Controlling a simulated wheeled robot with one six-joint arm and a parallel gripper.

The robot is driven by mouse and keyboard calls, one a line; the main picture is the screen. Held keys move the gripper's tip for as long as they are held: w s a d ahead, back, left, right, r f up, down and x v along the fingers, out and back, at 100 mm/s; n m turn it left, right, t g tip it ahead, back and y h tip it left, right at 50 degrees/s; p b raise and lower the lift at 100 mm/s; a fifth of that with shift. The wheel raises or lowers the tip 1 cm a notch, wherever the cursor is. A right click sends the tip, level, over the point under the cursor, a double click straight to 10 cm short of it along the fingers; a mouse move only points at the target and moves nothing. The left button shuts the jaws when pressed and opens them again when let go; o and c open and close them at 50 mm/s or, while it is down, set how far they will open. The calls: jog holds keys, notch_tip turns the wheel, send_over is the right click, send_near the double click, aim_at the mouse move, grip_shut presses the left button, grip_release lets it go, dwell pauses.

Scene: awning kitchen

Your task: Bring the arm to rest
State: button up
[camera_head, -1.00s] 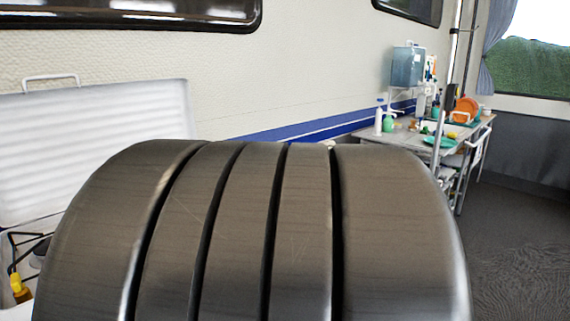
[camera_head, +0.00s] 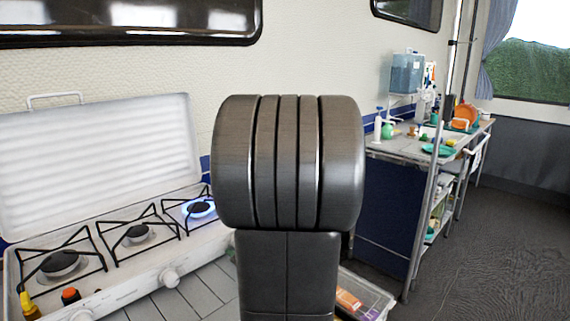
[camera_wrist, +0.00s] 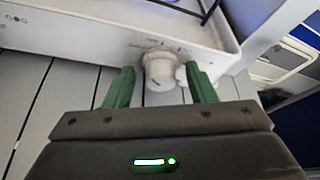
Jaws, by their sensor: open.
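My gripper (camera_wrist: 160,72) shows in the wrist view with its two green fingers apart and nothing held. A white stove knob (camera_wrist: 160,72) appears between the fingertips; I cannot tell how near it is. In the head view, my dark arm link stands in the middle and my gripper is hidden. The white camping stove (camera_head: 120,296) is at the left with its lid raised. Its right burner (camera_head: 200,208) burns with a blue flame. A stove knob (camera_head: 170,278) shows on its front side.
Grey slats (camera_head: 190,296) lie in front of the stove. A clear bin (camera_head: 370,300) with packets is low, right of my arm. A counter (camera_head: 402,148) with dishes, bottles and a water container (camera_head: 407,72) stands farther right. The floor (camera_head: 490,230) at right is clear.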

jog(key=shift+w+d+r+m+g+y+p, duration=0.15)
jog(key=shift+m+g+y+p, duration=0.35)
jog(key=shift+p, duration=1.2)
jog(key=shift+r+m+g+p, duration=0.25)
jog(key=shift+m+p, duration=0.55)
jog(key=shift+p, duration=0.85)
jog(key=m+g+y+p, duration=0.1)
jog(key=m+p, duration=0.1)
jog(key=p, duration=0.3)
jog(key=shift+w+d+f, duration=0.1)
jog(key=shift+d+f, duration=0.05)
jog(key=m+p, duration=0.1)
jog(key=p, duration=0.1)
jog(key=m+g+y+p, duration=0.1)
jog(key=p, duration=0.1)
jog(key=shift+w+d+f+m+y+p, duration=0.1)
jog(key=shift+m+y+p, duration=0.2)
jog(key=shift+m+p, duration=0.1)
jog(key=shift+f+m+g+y+p, duration=0.15)
jog(key=shift+m+g+y+p, duration=0.15)
jog(key=shift+m+p, duration=0.35)
